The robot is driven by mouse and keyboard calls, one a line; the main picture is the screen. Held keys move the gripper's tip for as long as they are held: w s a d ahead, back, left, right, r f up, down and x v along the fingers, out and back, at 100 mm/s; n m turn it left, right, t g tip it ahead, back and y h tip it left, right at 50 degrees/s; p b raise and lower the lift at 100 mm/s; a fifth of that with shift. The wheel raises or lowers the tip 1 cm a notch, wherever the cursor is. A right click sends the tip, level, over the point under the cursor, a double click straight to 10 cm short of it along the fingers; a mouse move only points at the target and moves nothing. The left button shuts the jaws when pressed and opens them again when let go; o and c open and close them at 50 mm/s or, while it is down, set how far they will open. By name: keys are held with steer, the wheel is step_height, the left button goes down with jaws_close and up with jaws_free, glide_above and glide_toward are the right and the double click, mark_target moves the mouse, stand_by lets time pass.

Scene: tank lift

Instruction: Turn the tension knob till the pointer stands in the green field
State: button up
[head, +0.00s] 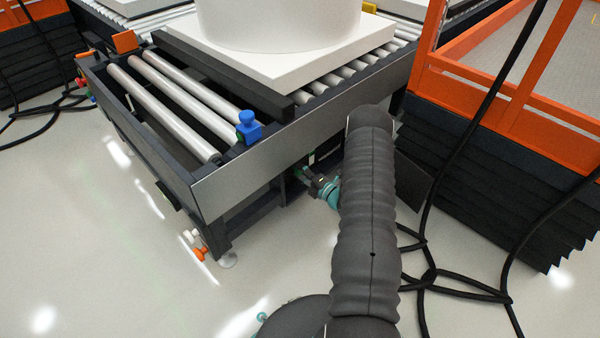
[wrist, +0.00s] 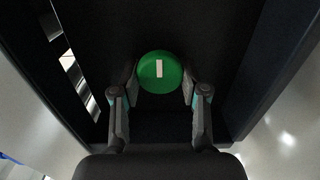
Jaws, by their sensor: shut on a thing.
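The tension knob (wrist: 148,76) is a round green knob with a white bar mark on its face, seen in the wrist view. The white bar stands nearly upright. My gripper (wrist: 160,88) is shut on the knob, with one finger at its left side and one at its right. In the head view my gripper (head: 322,186) reaches under the side rail of the conveyor frame, partly hidden by my arm. No pointer scale or green field can be made out in either view.
The roller conveyor (head: 215,185) carries a white tank (head: 280,25) on a white square base. A blue knob (head: 248,127) sits on its rail. An orange-framed lift (head: 500,105) with black bellows stands at right. Black cables (head: 440,275) lie on the floor.

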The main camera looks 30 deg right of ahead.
steer(key=shift+a, duration=0.1)
steer(key=o, duration=1.2)
steer(key=shift+c, duration=0.2)
steer(key=shift+s, duration=0.1)
steer(key=shift+s+d, duration=0.3)
steer(key=v, duration=1.1)
steer(key=shift+s+a, duration=0.1)
